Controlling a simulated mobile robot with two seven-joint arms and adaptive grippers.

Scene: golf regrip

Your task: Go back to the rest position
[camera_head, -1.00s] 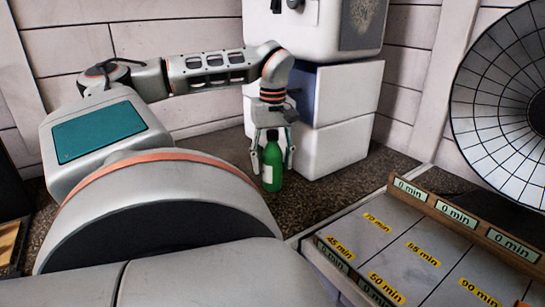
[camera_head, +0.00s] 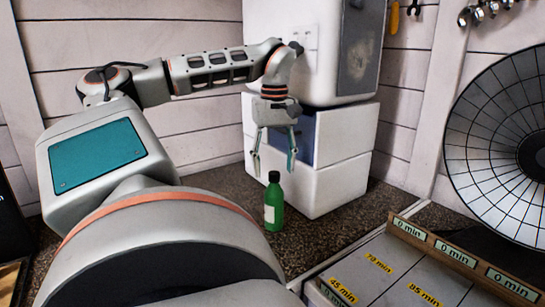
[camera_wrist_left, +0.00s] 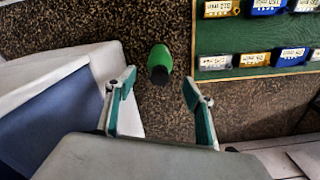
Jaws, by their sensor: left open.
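My left gripper (camera_head: 273,152) is open and empty in the head view. It hangs above a green bottle (camera_head: 274,203) with a black cap and a pale label. The bottle stands upright on the dark speckled surface (camera_head: 215,195). In the left wrist view, the bottle (camera_wrist_left: 160,63) shows from above, ahead of the open fingers (camera_wrist_left: 158,95) and apart from them. My right gripper is in neither view.
A white cabinet (camera_head: 340,150) stands close behind the left gripper. A tray with yellow time labels (camera_head: 380,265) lies at the lower right, beside a large round panelled dish (camera_head: 500,140). A green board with several coloured blocks (camera_wrist_left: 262,72) shows in the wrist view.

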